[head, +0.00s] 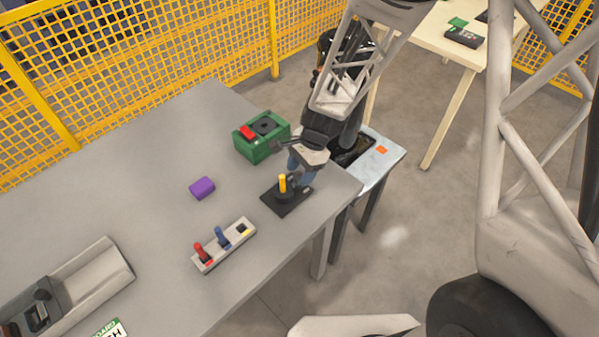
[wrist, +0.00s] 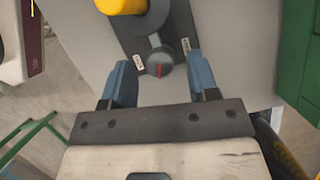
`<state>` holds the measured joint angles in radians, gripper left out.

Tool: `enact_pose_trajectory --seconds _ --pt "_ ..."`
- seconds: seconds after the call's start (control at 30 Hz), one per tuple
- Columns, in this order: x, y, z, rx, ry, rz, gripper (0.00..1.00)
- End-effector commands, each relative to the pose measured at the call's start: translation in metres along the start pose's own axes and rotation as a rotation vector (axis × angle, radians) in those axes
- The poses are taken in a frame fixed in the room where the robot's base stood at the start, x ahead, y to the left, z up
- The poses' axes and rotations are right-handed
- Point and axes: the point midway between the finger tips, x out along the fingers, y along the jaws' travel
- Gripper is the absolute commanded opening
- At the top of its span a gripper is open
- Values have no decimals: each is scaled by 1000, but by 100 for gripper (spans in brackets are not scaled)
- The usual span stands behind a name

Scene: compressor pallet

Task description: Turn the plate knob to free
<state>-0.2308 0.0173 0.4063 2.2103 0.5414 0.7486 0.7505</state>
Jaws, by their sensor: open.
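The plate knob (wrist: 160,62) is a small dark round knob with a red line, on a black plate (wrist: 182,22) in the wrist view. The red line runs nearly up and down in that picture. Two small white labels flank the knob, too small to read. My gripper (wrist: 158,76) is open, its blue fingers one on each side of the knob with a gap to each. In the head view the black plate (head: 291,206) lies near the table's right edge, and my gripper (head: 297,168) is just behind it, hiding the knob.
A yellow peg (head: 283,183) stands on the same plate. A green box with a red button (head: 255,135) is behind left. A purple block (head: 202,188) and a strip with red and blue pegs (head: 224,247) lie left. The grey table (head: 130,150) is clear toward the back left.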

Motion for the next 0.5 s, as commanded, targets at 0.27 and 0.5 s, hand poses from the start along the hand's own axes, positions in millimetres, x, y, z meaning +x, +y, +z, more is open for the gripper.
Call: enact_pose_trajectory --seconds 0.27,0.5 --pt "10 0 0 0 0 0 54" --pt "10 0 0 0 0 0 48"
